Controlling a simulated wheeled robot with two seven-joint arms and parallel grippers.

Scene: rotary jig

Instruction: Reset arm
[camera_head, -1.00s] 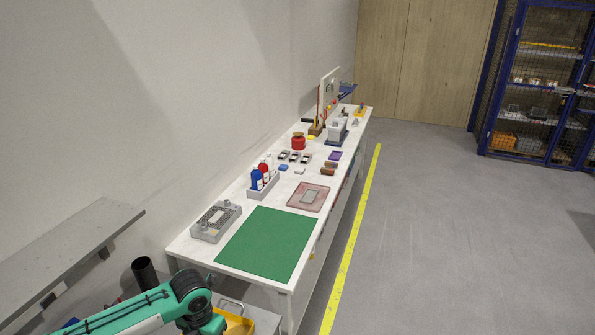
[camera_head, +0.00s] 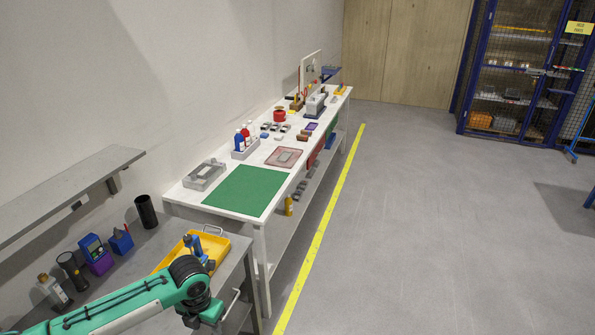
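My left arm (camera_head: 130,305), green and white with a black joint, comes in from the lower left, over the front of a grey bench. Its gripper is not visible; the arm runs out of the picture at the bottom near the black joint. My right arm and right gripper are not in view. No rotary jig can be made out for certain.
A white workbench (camera_head: 262,221) with a green mat (camera_head: 245,190), grey frame (camera_head: 204,175) and bottle rack (camera_head: 245,152) runs along the wall. A grey bench (camera_head: 110,279) holds a yellow tray (camera_head: 235,246). Open floor (camera_head: 420,220) lies right of a yellow line (camera_head: 325,225).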

